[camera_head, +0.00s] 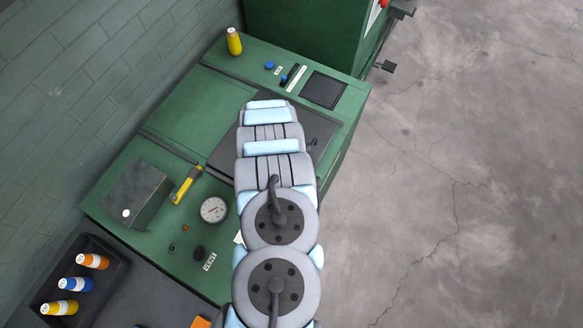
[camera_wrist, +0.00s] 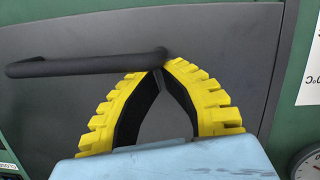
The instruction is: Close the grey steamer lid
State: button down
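The grey lid (camera_head: 227,157) is a dark panel on the green bench, partly hidden under my arm in the head view. It looks to lie about flat, but I cannot tell whether it is fully down. In the wrist view the lid (camera_wrist: 215,45) fills most of the background, with a black bar handle (camera_wrist: 80,64) across it. My gripper (camera_wrist: 161,68) has yellow ribbed fingers with their tips together at the handle's right end. I cannot tell whether the tips touch the handle. My gripper is hidden behind my arm in the head view.
The green bench (camera_head: 190,98) carries a yellow bottle (camera_head: 234,42), a grey box (camera_head: 138,194), a yellow-handled lever (camera_head: 186,185), a round gauge (camera_head: 214,209) and a dark panel (camera_head: 323,90). Open floor lies right.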

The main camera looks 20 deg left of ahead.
jog(key=a, duration=0.2)
jog(key=a+b, duration=0.1)
jog(key=a, duration=0.1)
jog(key=shift+s+a+f+b, duration=0.1)
jog(key=shift+s+a+b, duration=0.1)
jog(key=shift+b, duration=0.1)
jog(key=shift+d+r, duration=0.1)
jog(key=shift+r, duration=0.45)
jog(key=b+v, duration=0.1)
jog(key=v, duration=0.8)
